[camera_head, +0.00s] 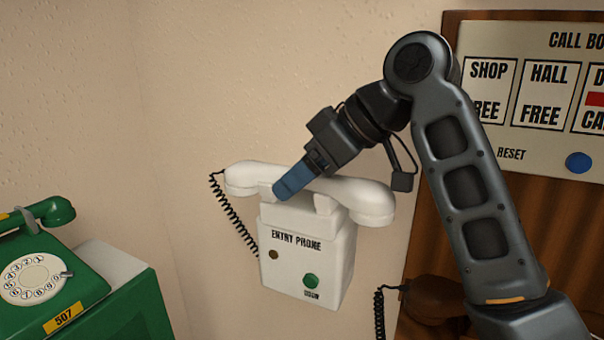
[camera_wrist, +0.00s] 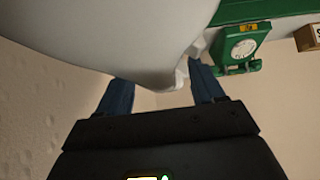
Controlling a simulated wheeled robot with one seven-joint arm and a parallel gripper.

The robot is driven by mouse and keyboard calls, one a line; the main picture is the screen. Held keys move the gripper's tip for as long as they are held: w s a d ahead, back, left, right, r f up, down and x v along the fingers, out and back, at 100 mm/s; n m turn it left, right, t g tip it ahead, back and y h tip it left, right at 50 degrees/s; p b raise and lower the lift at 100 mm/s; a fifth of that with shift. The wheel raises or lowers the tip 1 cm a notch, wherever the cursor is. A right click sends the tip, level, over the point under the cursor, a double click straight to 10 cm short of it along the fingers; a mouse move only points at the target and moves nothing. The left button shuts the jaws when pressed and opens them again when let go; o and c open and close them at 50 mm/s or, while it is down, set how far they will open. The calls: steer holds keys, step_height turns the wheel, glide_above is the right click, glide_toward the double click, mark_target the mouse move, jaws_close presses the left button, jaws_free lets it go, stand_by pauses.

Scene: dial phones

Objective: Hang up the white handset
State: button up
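The white handset (camera_head: 355,196) lies across the top of the white entry phone (camera_head: 330,255), over its cradle prongs. I cannot tell whether it is fully seated. My gripper (camera_head: 290,186) reaches down from the upper right, with a blue finger in front of the handset's middle. A large white surface fills the upper left there and hides part of the left fingertip. I cannot tell whether either finger touches the handset.
A coiled black cord (camera_head: 235,215) hangs left of the entry phone. A green dial phone (camera_head: 45,265) stands on a green cabinet at the left. A brown handset (camera_head: 432,298) is at lower right, partly behind my arm. A call board (camera_head: 535,150) is on the right wall.

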stand_by(0.5)
step_height(320, 180, up, 2)
steer(key=shift+r+p, duration=0.1)
steer(key=shift+p, duration=0.45)
steer(key=shift+f+b, duration=0.3)
steer(key=shift+b, duration=1.05)
